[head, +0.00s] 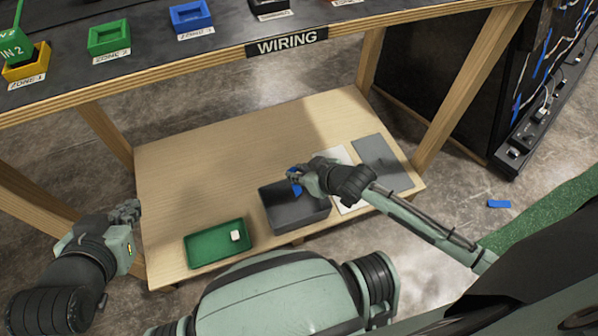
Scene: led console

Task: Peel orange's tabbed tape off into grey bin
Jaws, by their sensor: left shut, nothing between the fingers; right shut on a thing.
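The dark grey bin (302,216) sits on the wooden lower shelf, right of its middle. My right gripper (297,178) is over the bin's back part, shut on a small blue piece (293,174). I cannot tell whether this piece is tape, and the fingers hide part of it. My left gripper (128,211) is shut and empty at the left edge of the lower shelf, well apart from the bin.
A green tray (218,258) holding a white block (235,236) stands left of the bin. A white sheet (337,155) and a flat grey panel (382,160) lie to its right. The WIRING bench (200,45) overhangs the back. A blue piece (499,204) lies on the floor.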

